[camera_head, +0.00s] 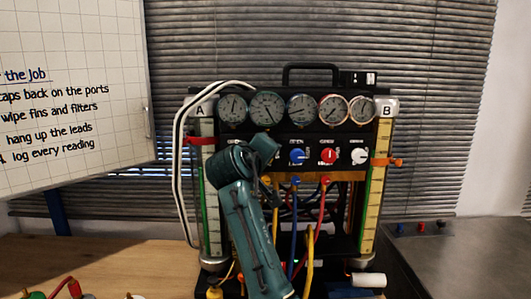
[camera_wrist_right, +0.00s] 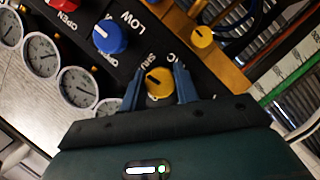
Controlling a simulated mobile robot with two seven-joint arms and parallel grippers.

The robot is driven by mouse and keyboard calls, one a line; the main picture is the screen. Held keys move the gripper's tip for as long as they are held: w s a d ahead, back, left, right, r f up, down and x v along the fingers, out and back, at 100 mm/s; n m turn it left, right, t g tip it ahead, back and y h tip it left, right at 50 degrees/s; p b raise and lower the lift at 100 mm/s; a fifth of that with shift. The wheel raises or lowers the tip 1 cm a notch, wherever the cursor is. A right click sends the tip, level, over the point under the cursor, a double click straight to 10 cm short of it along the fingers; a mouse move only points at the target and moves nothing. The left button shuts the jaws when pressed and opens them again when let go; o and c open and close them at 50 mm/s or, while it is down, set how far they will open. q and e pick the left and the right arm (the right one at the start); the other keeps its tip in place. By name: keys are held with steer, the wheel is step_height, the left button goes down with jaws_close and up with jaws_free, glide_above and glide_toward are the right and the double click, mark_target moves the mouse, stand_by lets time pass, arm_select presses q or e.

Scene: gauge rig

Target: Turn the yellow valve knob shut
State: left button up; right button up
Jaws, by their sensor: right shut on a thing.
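The yellow valve knob (camera_wrist_right: 158,82) sits on the black panel and shows between the two blue fingers of my right gripper (camera_wrist_right: 159,74) in the wrist view. The fingers are shut on its two sides. A dark pointer mark shows on the knob's face. In the head view my right gripper (camera_head: 264,150) reaches up to the left part of the panel and hides the yellow knob. My left gripper is in neither view.
A blue knob (camera_head: 297,156), a red knob (camera_head: 329,156) and a white knob (camera_head: 358,156) line the panel to the right. Several gauges (camera_head: 301,109) sit above. Coloured hoses (camera_head: 322,205) hang below. A yellow fitting (camera_wrist_right: 202,36) is near the held knob.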

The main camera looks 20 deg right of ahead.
steer(key=shift+m+y+p, duration=0.35)
steer(key=shift+m+y, duration=0.05)
steer(key=shift+m, duration=0.3)
steer(key=o, duration=1)
steer(key=shift+c, duration=0.2)
